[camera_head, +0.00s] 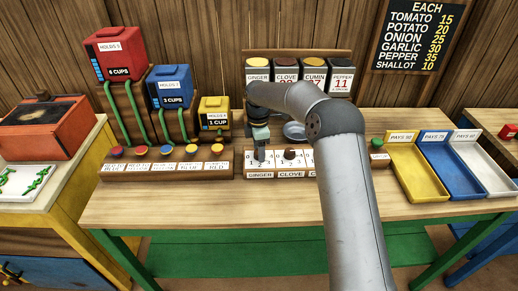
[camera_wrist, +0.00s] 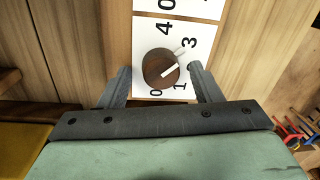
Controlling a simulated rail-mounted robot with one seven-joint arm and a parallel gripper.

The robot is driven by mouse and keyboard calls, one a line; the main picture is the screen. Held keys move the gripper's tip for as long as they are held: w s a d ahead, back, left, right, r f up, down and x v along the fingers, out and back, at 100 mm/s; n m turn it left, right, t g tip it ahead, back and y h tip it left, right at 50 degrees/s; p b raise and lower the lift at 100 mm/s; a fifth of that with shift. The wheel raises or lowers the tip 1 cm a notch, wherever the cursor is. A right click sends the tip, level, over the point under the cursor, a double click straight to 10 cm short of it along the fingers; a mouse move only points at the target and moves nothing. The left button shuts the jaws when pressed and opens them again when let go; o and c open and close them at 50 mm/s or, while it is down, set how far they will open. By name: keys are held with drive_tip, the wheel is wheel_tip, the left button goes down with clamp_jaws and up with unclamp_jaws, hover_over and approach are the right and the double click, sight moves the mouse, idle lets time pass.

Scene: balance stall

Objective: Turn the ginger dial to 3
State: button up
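The ginger dial (camera_wrist: 158,68) is a round brown knob on a white card with printed numbers, in the wrist view. Its white pointer aims right and slightly up, about toward the 2, which is largely hidden by a finger; the 3 lies farther up and right. My gripper (camera_wrist: 162,84) is open, one finger on each side of the knob, with visible gaps between. In the head view my gripper (camera_head: 261,143) is over the card above the GINGER label (camera_head: 260,175), and hides the knob there.
The brown clove dial (camera_head: 291,154) sits just right of the ginger dial. A row of coloured buttons (camera_head: 167,150) is on the left. Spice canisters (camera_head: 286,75) stand behind, with a metal pan (camera_head: 294,131) in front. Yellow, blue and white trays (camera_head: 421,186) are at right. The front table edge is clear.

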wheel_tip(320, 180, up, 17)
drive_tip(key=w, duration=0.1)
drive_tip(key=shift+a+r, duration=0.15)
drive_tip(key=shift+a, duration=0.05)
idle(0.3)
drive_tip(key=shift+w, duration=0.1)
